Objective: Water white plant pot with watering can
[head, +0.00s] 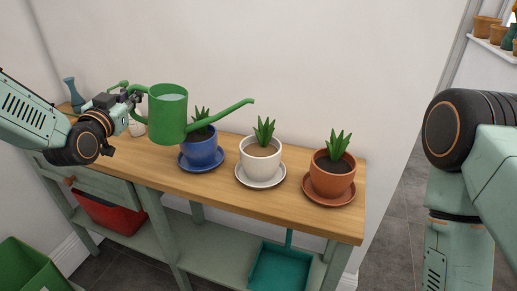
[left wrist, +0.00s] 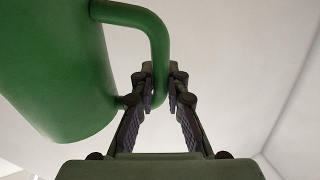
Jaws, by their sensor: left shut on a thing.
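A green watering can (head: 167,120) with water showing inside is held above the table's left part. My left gripper (head: 137,95) is shut on its handle; the handle (left wrist: 160,60) passes between the fingers (left wrist: 160,88) in the left wrist view. The can looks near upright. Its long spout points right, the tip near and above the white pot. The white plant pot (head: 260,162) stands on a white saucer (head: 260,183) with a green plant (head: 264,132) in it, mid-table. My right arm is at the right edge; its gripper is out of view.
A blue pot (head: 202,153) on a blue saucer stands left of the white pot, partly behind the can. A terracotta pot (head: 332,178) on its saucer stands to the right. A blue vase (head: 72,93) stands at the table's far left. A red bin (head: 110,214) and teal tray (head: 280,268) sit below.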

